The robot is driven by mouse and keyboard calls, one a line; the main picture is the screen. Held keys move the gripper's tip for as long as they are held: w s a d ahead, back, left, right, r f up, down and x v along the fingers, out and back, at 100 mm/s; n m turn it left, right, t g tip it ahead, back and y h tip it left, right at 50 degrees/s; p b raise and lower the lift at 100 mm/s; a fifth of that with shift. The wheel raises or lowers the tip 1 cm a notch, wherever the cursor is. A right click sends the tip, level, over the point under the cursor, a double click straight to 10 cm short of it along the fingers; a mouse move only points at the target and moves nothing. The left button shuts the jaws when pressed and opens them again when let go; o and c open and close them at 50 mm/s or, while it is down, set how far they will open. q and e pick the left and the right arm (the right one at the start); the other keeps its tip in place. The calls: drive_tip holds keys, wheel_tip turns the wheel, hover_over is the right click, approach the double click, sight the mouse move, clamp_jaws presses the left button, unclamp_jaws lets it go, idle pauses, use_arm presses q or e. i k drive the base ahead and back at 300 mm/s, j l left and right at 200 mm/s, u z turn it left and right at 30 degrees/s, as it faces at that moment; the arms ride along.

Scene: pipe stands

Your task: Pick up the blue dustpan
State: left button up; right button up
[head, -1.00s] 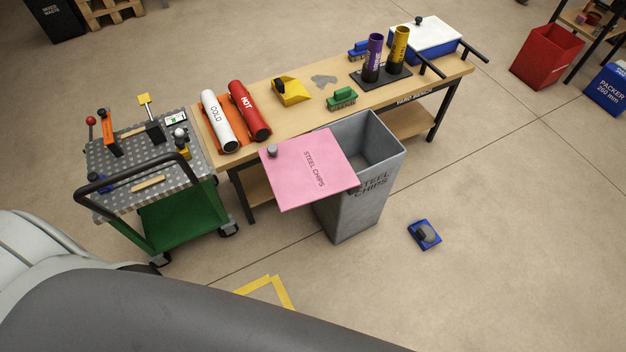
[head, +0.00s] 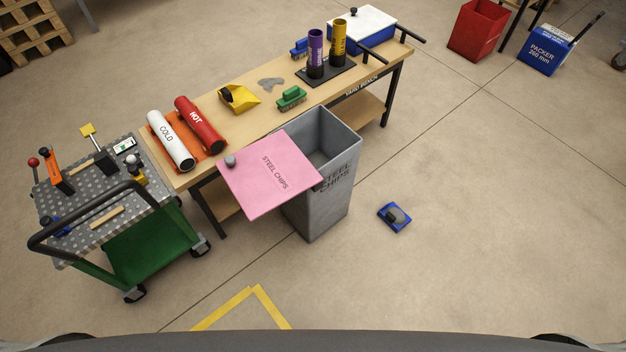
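A small blue dustpan (head: 394,217) with a dark grey part on top lies on the floor, to the right of the grey bin. It is small in the view, so its finer shape is hard to tell. A yellow dustpan (head: 240,97) with a black handle lies on the workbench. Neither of my grippers shows in the head view.
The grey steel chips bin (head: 316,198) stands open at the workbench (head: 222,129), its pink lid (head: 264,174) sticking out left. A green cart (head: 140,248) stands left. A red bin (head: 478,28) and blue packer box (head: 546,52) are far right. Floor around the blue dustpan is clear.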

sight(396, 214)
drive_tip(key=z, duration=0.9)
drive_tip(key=u, duration=0.15)
